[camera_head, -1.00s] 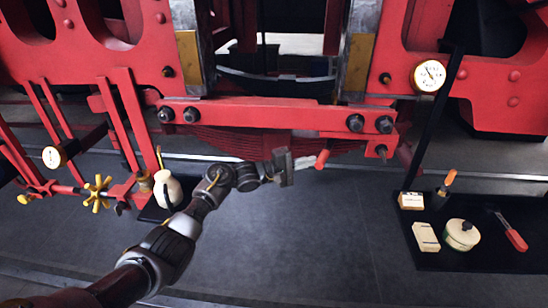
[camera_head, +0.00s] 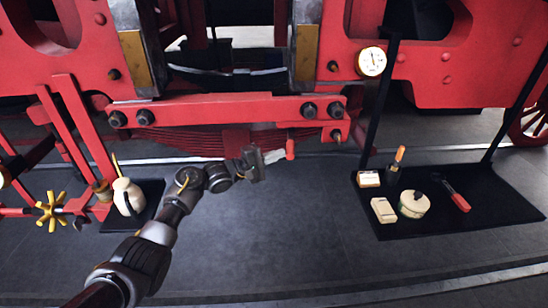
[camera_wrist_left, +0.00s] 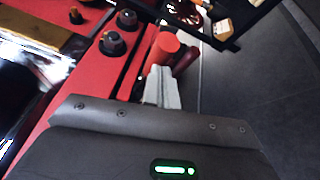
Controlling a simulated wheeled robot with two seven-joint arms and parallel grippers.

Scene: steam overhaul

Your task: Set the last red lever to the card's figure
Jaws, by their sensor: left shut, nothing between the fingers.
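The red lever handle (camera_head: 290,149) is a short red cylinder below the right part of the bolted red beam. It stands near upright in the head view. It also shows in the left wrist view (camera_wrist_left: 165,46), just beyond my fingertips. My left gripper (camera_head: 277,156) is shut and empty, with its pale fingers (camera_wrist_left: 161,86) pointing at the handle from its left. The fingertips are close against the handle; I cannot tell whether they touch. The lever's pivot and any scale are not clear. No card with a readable figure shows. My right gripper is out of view.
A round white gauge (camera_head: 371,62) sits on the red frame at the right. A black mat (camera_head: 460,222) holds boxes, a round tin (camera_head: 414,204) and a red-handled tool. A cream jug (camera_head: 128,196) and yellow handwheel (camera_head: 51,210) stand left. The floor between is clear.

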